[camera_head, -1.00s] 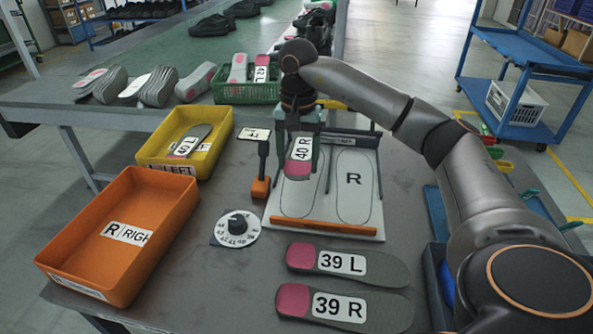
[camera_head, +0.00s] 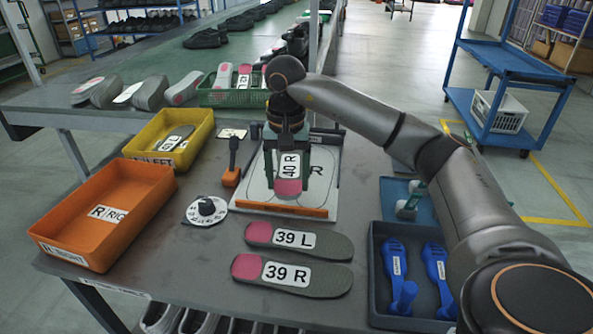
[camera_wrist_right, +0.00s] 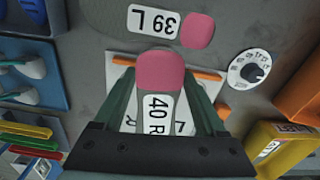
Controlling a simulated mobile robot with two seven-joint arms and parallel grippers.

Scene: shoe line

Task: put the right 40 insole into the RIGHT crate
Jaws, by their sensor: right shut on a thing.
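The 40 R insole (camera_head: 290,166), grey with a pink heel and white label, is in my right gripper (camera_head: 289,172). The gripper is shut on it and holds it above the white board with foot outlines (camera_head: 262,190). The wrist view shows the insole (camera_wrist_right: 160,72) between the green fingers (camera_wrist_right: 163,100). The orange RIGHT crate (camera_head: 140,222) stands at the left of the table and looks empty inside. My left gripper is not in view.
A dial (camera_head: 206,210) and an orange-based tool (camera_head: 231,177) stand between the crates and board. The 39 L (camera_head: 300,240) and 39 R (camera_head: 292,273) insoles lie in front. A tray with blue tools (camera_head: 378,300) is at right.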

